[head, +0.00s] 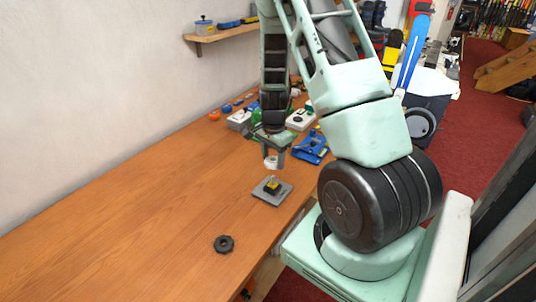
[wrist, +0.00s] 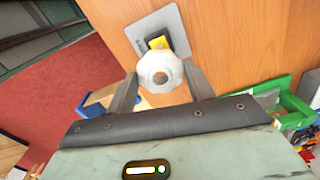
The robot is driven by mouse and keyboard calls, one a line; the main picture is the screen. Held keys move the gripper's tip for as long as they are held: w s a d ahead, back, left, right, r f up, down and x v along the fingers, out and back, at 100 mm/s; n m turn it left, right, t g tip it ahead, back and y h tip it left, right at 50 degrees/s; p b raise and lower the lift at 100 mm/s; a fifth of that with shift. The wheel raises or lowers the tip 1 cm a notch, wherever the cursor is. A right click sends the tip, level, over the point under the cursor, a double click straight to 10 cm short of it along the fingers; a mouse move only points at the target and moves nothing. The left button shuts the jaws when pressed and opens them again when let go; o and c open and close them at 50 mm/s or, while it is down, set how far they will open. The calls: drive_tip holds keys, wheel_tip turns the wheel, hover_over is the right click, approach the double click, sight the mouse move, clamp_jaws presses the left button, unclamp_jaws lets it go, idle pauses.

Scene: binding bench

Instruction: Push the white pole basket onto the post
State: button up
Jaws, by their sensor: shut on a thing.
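The white pole basket (wrist: 160,72), a faceted ring with a hole in the middle, is held between the two fingers of my gripper (wrist: 160,85). It also shows as a small white ring in the head view (head: 270,162), where my gripper (head: 273,156) points down over the bench. Below it, a grey plate (head: 261,194) lies on the bench and carries a black block with a yellow part (head: 272,184). In the wrist view the basket covers part of the plate and block (wrist: 157,43). The post itself cannot be made out clearly. The basket appears above the block, apart from it.
A black knobbed ring (head: 224,244) lies alone on the wooden bench (head: 130,225) nearer the front. Blue (head: 311,148), white and green tools and small parts crowd the bench behind my gripper. A shelf (head: 225,35) hangs on the wall. The bench's left side is clear.

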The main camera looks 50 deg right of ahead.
sight(272, 176)
drive_tip(key=shift+f+b, duration=1.75)
drive_tip(key=shift+f, duration=0.7)
drive_tip(key=shift+f+b, duration=1.55)
drive_tip(key=shift+f, duration=0.65)
idle(0.5)
drive_tip(key=o, duration=1.3)
drive_tip(key=shift+o, duration=0.2)
drive_tip(key=shift+r, duration=0.15)
wheel_tip(272, 176, up, 11)
drive_tip(key=p, duration=0.9)
drive_tip(key=shift+r+p, duration=0.2)
drive_tip(key=shift+p, duration=0.1)
